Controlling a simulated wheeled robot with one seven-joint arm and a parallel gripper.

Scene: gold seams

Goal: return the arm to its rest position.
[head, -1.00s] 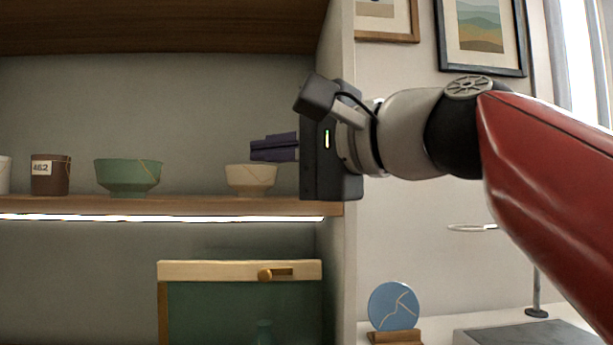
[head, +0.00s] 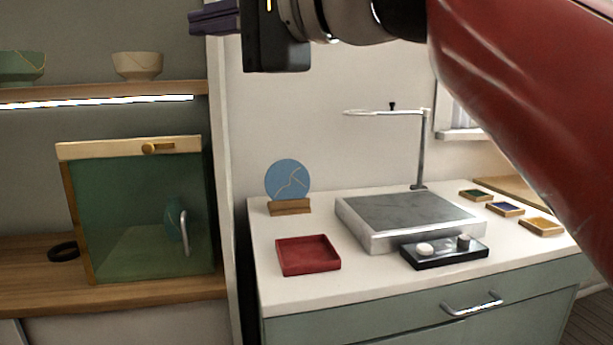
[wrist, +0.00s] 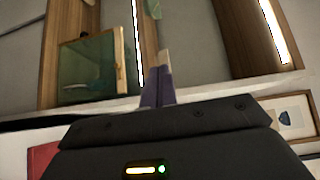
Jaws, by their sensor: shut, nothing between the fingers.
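My gripper (head: 213,17) is at the top of the head view, its dark fingers pointing left, in front of the shelf's right side panel. Its fingers are together and hold nothing; they also show in the wrist view (wrist: 159,85). My red arm comes in from the upper right. A cream bowl (head: 138,66) with gold seams and a green bowl (head: 22,68) stand on the lit shelf (head: 180,88), left of and below the gripper, apart from it.
A green-glass cabinet (head: 130,210) stands below the shelf. On the white counter (head: 290,232) are a blue plate (head: 288,180) on a wooden stand, a red tray (head: 308,255), a grey slab (head: 408,212) with a ring stand (head: 421,150), a black tray (head: 445,252) and small colour trays (head: 541,226).

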